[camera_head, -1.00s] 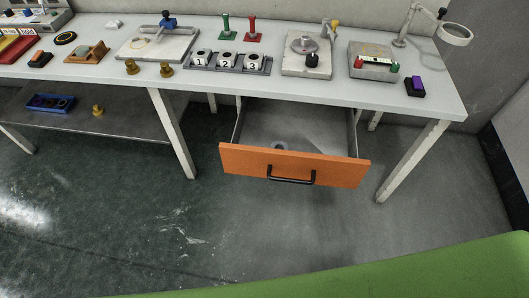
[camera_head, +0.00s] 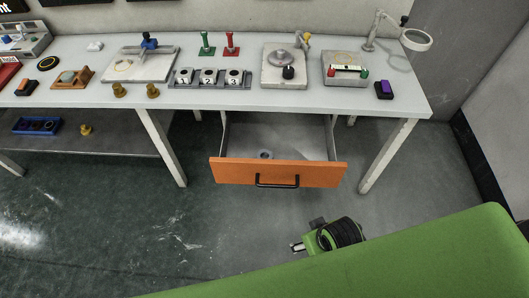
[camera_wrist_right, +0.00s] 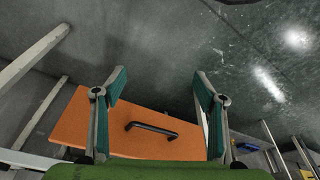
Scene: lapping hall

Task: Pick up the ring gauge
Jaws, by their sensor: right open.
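A small grey ring-shaped piece (camera_head: 265,154), which looks like the ring gauge, lies on the floor of the open drawer (camera_head: 238,140), behind its orange front. It is not visible in the right wrist view. My right gripper (camera_wrist_right: 160,88) is open and empty in the right wrist view, with its two fingers apart above and in front of the orange drawer front (camera_wrist_right: 100,125) and its black handle (camera_wrist_right: 150,129). In the head view a green and black part of my right arm shows low in front of the drawer. My left gripper is not in view.
The workbench (camera_head: 215,102) above the drawer carries numbered blocks, a lapping plate (camera_head: 284,77), a magnifier lamp (camera_head: 415,40) and several small items. A lower shelf (camera_head: 110,146) at left holds a blue tray (camera_head: 38,126). The floor in front is clear.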

